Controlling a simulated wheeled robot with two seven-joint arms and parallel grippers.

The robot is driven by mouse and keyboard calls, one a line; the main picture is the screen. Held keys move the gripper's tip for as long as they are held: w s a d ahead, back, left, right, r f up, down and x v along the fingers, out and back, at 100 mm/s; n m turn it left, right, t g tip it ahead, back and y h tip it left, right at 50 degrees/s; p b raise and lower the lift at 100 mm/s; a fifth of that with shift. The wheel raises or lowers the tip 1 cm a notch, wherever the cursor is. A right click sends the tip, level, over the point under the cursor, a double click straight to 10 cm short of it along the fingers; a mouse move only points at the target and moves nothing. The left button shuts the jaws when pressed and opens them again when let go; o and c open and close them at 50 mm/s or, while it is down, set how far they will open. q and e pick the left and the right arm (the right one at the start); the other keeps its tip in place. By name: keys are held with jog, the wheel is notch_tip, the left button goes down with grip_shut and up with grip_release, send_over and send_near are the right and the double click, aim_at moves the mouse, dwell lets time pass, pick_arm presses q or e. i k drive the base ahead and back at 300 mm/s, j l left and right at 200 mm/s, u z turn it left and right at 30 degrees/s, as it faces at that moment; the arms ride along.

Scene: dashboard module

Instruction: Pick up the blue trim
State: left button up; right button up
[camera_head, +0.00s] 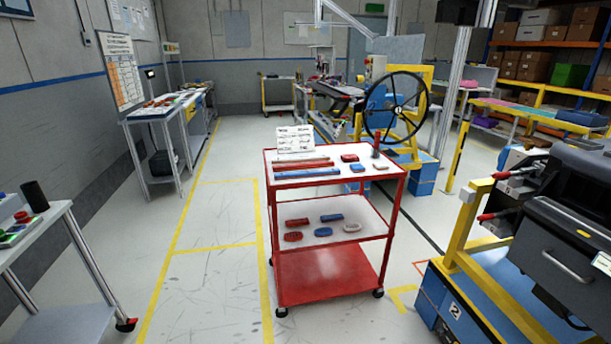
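A long, thin blue strip (307,172), which looks like the blue trim, lies flat on the top shelf of a red cart (331,179) in the head view. It is along the front left part of the shelf. A similar red strip (304,162) lies just behind it. Neither of my grippers shows in this view, and nothing is seen touching the blue strip.
Small red and blue parts (357,168) lie on the top shelf's right side, with several more on the middle shelf. A white sign (295,139) stands at the back. A dark dashboard assembly (575,225) on a yellow frame is at right. Floor left of the cart is clear.

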aim_at(331, 171)
jog(key=z, duration=2.55)
jog(key=u, duration=2.55)
jog(key=i+j, duration=0.1)
jog(key=i, duration=0.25)
